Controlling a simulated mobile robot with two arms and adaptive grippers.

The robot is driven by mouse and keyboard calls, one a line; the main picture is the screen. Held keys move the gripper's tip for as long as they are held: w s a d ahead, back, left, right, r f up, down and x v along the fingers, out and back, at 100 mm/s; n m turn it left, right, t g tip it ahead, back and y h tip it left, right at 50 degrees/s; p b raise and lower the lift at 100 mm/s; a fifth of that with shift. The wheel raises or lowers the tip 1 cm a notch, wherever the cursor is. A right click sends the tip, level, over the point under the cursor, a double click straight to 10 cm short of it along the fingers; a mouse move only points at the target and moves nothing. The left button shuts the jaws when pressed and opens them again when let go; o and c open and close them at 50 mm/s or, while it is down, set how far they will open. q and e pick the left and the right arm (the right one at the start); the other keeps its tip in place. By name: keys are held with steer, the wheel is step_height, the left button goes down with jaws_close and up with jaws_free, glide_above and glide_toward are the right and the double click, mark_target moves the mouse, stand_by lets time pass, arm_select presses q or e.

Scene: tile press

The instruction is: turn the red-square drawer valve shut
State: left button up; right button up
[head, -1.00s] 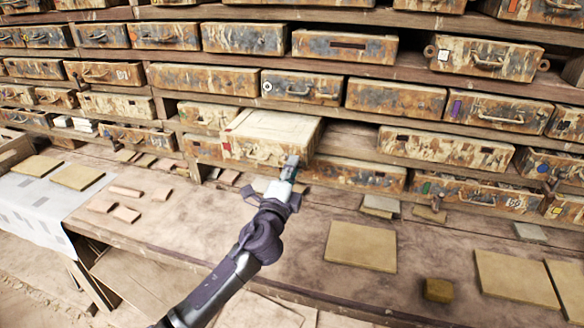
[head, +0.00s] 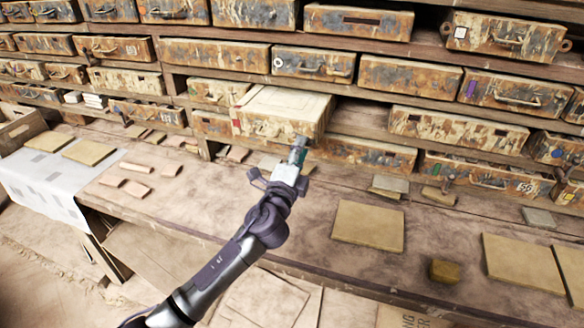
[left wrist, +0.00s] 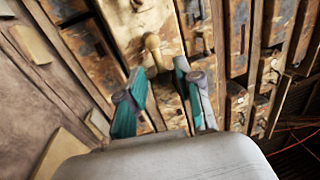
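A drawer with a small red mark at the left of its front (head: 258,128) sticks out from the rack. Its pale top is bare. My left gripper (head: 299,150) is in front of the right part of that front and hides some of it. In the left wrist view, a brass-coloured knob (left wrist: 152,43) stands out from a worn drawer front (left wrist: 133,22). The teal fingers of my left gripper (left wrist: 164,97) are spread apart, with the knob ahead of the gap. I cannot tell whether they touch it. My right gripper is not in view.
Rows of other worn drawers (head: 410,77) fill the rack. The bench (head: 270,213) below carries flat tan tiles (head: 369,226), a small block (head: 445,270) and several pinkish pieces (head: 136,189). A white sheet (head: 50,185) lies at the left. The bench's middle is mostly clear.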

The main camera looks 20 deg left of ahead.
arm_select(q)
steer(key=s+f, duration=0.2)
steer(key=s, duration=0.8)
steer(key=shift+a, duration=0.2)
